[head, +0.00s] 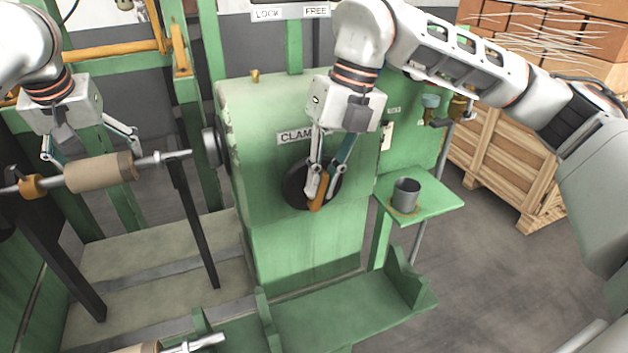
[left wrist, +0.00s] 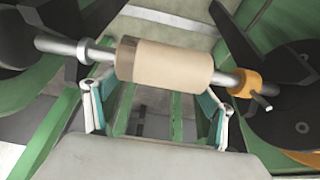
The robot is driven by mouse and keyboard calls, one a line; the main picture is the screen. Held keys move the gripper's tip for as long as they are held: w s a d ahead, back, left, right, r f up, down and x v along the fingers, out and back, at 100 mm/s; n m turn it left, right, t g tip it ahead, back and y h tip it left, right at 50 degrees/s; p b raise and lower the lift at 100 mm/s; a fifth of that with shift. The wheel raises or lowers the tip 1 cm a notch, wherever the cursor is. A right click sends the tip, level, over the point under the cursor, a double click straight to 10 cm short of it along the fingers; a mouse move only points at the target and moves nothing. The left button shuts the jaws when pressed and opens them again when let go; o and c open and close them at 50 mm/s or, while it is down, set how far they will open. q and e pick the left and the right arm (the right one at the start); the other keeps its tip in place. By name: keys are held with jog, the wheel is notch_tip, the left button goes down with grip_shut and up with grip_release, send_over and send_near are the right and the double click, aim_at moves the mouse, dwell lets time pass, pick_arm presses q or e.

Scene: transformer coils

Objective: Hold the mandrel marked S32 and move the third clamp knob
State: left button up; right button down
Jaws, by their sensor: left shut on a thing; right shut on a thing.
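The mandrel (head: 100,172) is a steel shaft with a tan roll and an orange collar at its left end. No S32 marking is readable on it. My left gripper (head: 92,152) has its fingers at the two ends of the roll; in the left wrist view the mandrel (left wrist: 165,62) lies across the fingers (left wrist: 155,95). A black round clamp knob (head: 296,190) with an orange grip sits under a "CLAM…" label, partly covered by my right gripper. My right gripper (head: 322,186) is shut on its orange grip. Whether this is the third knob cannot be told.
A grey cup (head: 406,193) stands on a green side shelf (head: 445,200). A dark upright post (head: 193,220) stands near the mandrel's right end. Another shaft (head: 195,343) shows at the bottom edge. A wooden crate (head: 500,165) stands at right; floor before it is clear.

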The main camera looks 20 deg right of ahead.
jog(key=shift+f, duration=0.1)
jog(key=c, duration=2)
grip_release()
jog(key=shift+c, duration=0.2)
jog(key=v, duration=1.2)
